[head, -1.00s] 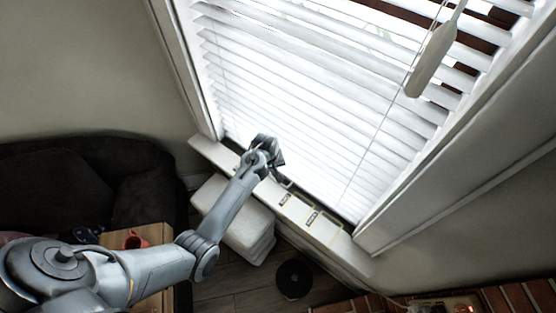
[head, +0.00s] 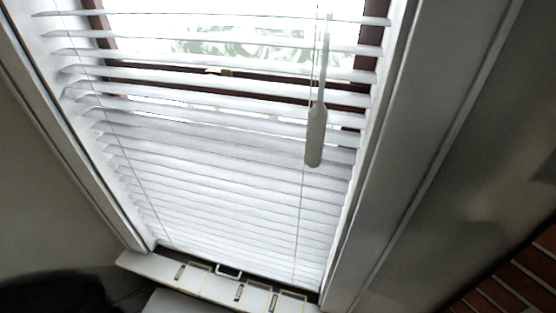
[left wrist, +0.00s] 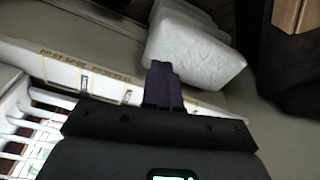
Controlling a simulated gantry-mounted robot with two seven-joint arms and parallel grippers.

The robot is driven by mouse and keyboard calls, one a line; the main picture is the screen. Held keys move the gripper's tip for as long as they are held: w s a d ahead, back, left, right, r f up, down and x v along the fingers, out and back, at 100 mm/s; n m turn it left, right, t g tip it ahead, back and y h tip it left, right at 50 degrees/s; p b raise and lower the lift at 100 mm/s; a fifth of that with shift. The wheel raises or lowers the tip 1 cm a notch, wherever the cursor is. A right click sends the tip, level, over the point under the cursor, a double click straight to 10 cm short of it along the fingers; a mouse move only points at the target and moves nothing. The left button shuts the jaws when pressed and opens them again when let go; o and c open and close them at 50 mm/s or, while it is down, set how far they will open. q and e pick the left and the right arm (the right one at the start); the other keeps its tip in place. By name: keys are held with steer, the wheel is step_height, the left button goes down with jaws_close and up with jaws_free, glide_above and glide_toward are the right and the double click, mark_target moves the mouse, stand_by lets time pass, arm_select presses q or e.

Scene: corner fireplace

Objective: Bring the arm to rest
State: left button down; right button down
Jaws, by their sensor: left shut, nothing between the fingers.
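My left gripper (left wrist: 162,85) shows in the left wrist view with its dark fingers together and nothing between them. It is above the pale window sill (left wrist: 62,70) and close to a white box-like block (left wrist: 190,48) on its far side. I cannot tell how far the fingers are from either one. No arm of mine shows in the head view, and my right gripper is in neither view.
White blinds (head: 220,165) with a hanging wand (head: 316,135) fill the head view, above the sill (head: 205,284). A brick part (head: 515,270) is at lower right. In the left wrist view, a dark sofa-like shape (left wrist: 268,50) and a wooden edge (left wrist: 288,14) are at right.

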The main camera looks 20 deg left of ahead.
arm_select(q)
steer(key=d+r+m+t+p, duration=0.1)
steer(key=d+r+m+p, duration=0.1)
steer(key=r+p, duration=0.7)
steer(key=d+r+m+t+h+p, duration=0.1)
steer(key=r+p, duration=0.8)
steer(key=r, duration=1.2)
steer(key=shift+w+d+r+m, duration=0.15)
steer(key=shift+w+d+m, duration=0.2)
steer(key=shift+d+m, duration=0.65)
steer(key=shift+a, duration=0.2)
steer(key=c, duration=1.8)
jaws_free()
